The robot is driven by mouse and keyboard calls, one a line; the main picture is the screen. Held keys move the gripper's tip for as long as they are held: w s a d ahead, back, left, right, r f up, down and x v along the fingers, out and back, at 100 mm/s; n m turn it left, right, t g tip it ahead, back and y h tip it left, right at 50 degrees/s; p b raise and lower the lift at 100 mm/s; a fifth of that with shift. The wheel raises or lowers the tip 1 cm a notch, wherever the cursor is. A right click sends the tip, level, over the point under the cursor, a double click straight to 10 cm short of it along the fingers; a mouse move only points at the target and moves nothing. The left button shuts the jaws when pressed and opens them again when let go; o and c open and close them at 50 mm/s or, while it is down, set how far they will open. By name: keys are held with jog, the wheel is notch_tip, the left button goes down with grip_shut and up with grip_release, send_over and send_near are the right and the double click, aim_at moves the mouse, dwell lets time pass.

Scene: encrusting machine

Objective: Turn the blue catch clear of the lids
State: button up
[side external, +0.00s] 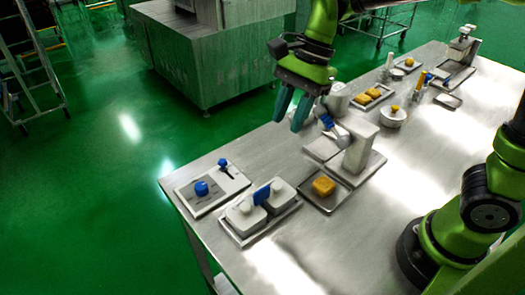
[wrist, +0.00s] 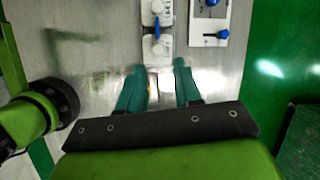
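Two whitish lids, one (side external: 244,216) at the left and one (side external: 281,194) at the right, sit side by side on a tray near the table's near-left corner. The blue catch (side external: 262,194) stands between them. In the wrist view the blue catch (wrist: 157,27) is a thin strip that appears to run from one lid toward the other, at the top of the picture. My gripper (side external: 292,115) is open and empty, raised above the table behind the lids. Its teal fingers (wrist: 158,70) point toward the lids in the wrist view, apart from them.
A panel (side external: 217,189) with a blue knob and a blue lever lies left of the lids. A small tray with an orange piece (side external: 324,186) and a grey stand (side external: 358,150) are to the right. Several other trays and tools line the table's far part.

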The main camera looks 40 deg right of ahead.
jog(key=m, duration=0.2)
send_near(262, 189)
jog(key=x, duration=0.8)
jog(key=shift+a+f, duration=0.1)
jog(key=shift+f, duration=0.2)
grip_shut()
